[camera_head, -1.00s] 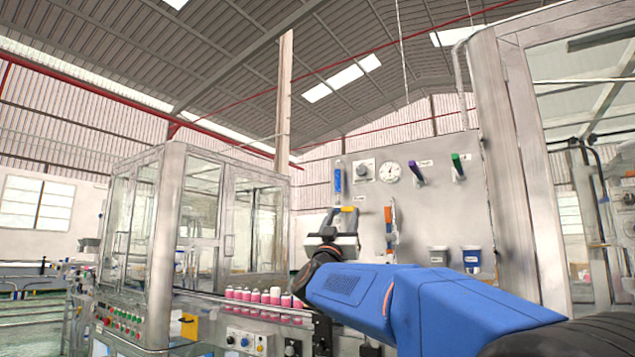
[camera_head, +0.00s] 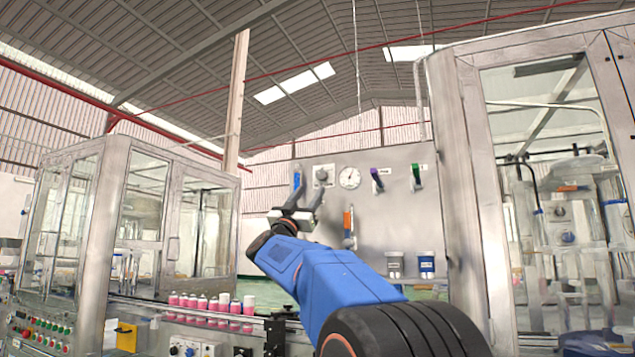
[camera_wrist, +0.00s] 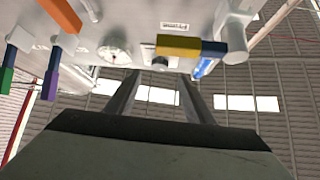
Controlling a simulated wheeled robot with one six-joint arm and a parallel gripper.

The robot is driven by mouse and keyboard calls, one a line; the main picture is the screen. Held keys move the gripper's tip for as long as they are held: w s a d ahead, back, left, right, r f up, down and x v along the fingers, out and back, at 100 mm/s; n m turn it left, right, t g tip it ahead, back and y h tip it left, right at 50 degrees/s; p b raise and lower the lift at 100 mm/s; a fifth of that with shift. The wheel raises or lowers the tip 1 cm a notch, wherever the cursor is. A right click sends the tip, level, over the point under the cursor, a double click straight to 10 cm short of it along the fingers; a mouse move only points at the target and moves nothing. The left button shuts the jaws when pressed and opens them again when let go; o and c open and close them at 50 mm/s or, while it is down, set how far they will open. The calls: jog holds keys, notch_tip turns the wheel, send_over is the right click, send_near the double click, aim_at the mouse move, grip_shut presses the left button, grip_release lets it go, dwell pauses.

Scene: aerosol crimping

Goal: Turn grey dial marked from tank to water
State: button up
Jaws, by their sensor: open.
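The grey dial (camera_head: 321,175) sits on a pale square plate on the grey wall panel, between a blue tube and a round gauge. In the wrist view a small dark knob (camera_wrist: 160,62), which looks like the dial, shows beyond the fingertips, just under a yellow-and-blue handle. My gripper (camera_head: 306,192) is open and empty. In the head view it appears just below the dial, overlapping the panel. In the wrist view its two fingers (camera_wrist: 161,76) point towards the panel, apart, either side of the knob. Contact cannot be told. The dial's markings are too small to read.
The yellow-and-blue handle (camera_wrist: 190,46) is close to the fingers. The gauge (camera_head: 350,178), blue tube (camera_head: 297,178), orange handle (camera_head: 348,221), purple lever (camera_head: 377,181) and green lever (camera_head: 416,176) surround the dial. Pink cans (camera_head: 210,304) line a conveyor at lower left. A glass-doored cabinet (camera_head: 470,190) stands right.

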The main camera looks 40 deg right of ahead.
aim_at(320, 177)
jog(key=x, duration=0.8)
jog(key=shift+d, duration=0.1)
jog(key=c, duration=1.1)
